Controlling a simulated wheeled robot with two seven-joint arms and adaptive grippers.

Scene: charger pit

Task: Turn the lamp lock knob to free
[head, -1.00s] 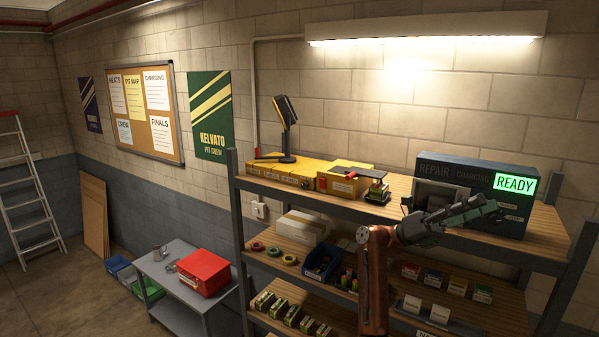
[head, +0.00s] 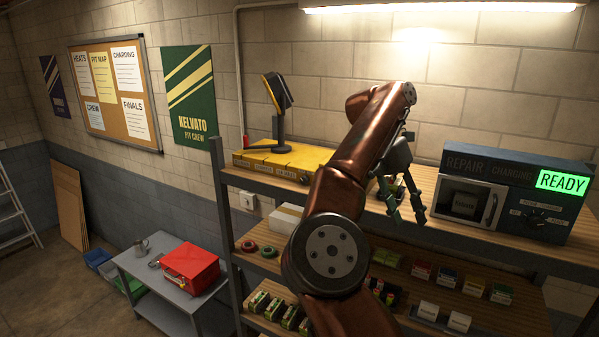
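The lamp (head: 277,95), a dark upright panel with a yellow edge on a black stand, is on the top shelf, over the yellow base (head: 275,159). A small dark round knob-like part (head: 305,180) shows at the right end of the base's front; I cannot tell its setting or whether it is the lock knob. My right gripper (head: 407,217) hangs fingers down, open and empty, in front of the top shelf, between the lamp and the repair box, apart from both. Its arm hides the shelf right of the base. My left gripper is out of view.
The dark repair and charging box (head: 470,165) stands at the right with a lit READY sign (head: 562,183). Lower shelves hold tape rolls and small boxes. A grey table (head: 135,262) with a red toolbox (head: 191,266) stands left of the shelf unit (head: 228,220).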

